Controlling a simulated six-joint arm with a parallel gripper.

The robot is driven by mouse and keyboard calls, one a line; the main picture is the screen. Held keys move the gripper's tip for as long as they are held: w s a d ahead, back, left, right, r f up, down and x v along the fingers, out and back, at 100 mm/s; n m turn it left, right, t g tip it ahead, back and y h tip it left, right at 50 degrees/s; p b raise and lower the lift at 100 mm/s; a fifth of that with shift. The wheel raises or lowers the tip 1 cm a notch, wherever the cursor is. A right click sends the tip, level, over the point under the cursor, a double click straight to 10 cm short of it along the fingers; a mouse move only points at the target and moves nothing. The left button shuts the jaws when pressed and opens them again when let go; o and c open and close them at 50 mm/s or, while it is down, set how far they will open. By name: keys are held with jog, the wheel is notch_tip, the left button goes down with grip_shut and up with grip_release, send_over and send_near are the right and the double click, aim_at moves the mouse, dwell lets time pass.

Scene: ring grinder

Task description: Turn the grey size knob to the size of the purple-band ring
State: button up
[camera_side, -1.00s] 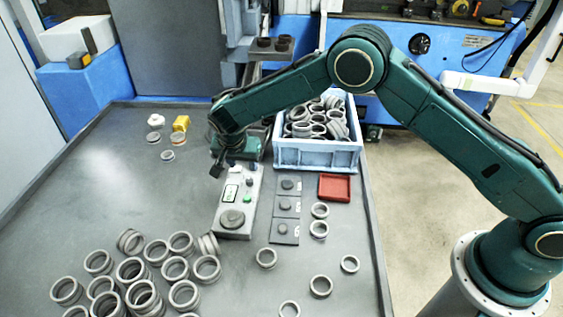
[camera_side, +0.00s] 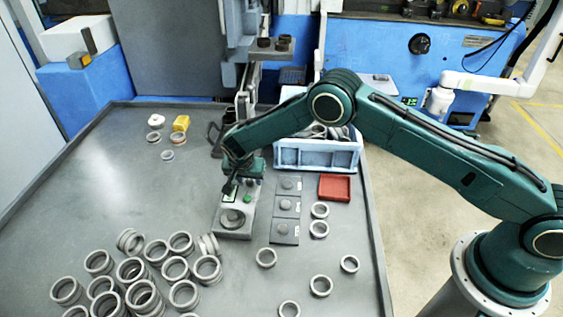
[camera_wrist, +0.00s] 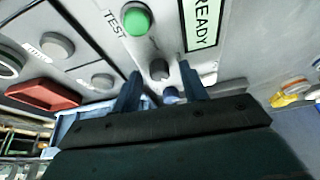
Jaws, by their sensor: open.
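My gripper (camera_side: 230,188) is over the pale control box (camera_side: 238,233), pointing down. In the wrist view my gripper (camera_wrist: 160,76) is open, with one finger on each side of a small dark grey knob (camera_wrist: 158,70), apparently the size knob. I cannot tell whether the fingers touch it, and its scale is not readable. A blue knob (camera_wrist: 170,95) lies just behind it, between the fingers. A ring (camera_side: 319,229) right of the box has a faint purplish edge; I cannot be sure it is the purple-band ring.
The box carries a green TEST button (camera_wrist: 136,20), a READY display (camera_wrist: 203,22) and a large dark disc (camera_side: 231,219). Dark plates with round pads (camera_side: 285,207), a red tray (camera_side: 334,187) and a blue crate (camera_side: 317,158) stand right. Many loose rings lie at front left.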

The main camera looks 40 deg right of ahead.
grip_shut()
jog(key=shift+n, duration=0.4)
jog(key=n+y, duration=0.1)
jog(key=n, duration=0.1)
jog(key=n+t+y, duration=0.1)
jog(key=n, duration=0.2)
jog(key=shift+s+d+r, duration=0.1)
jog(key=shift+d, duration=0.1)
jog(key=n+y, duration=0.1)
jog(key=n, duration=0.2)
jog(key=n+y, duration=0.1)
jog(key=n, duration=0.2)
jog(key=shift+d+t, duration=0.1)
jog(key=shift+t, duration=0.3)
grip_release()
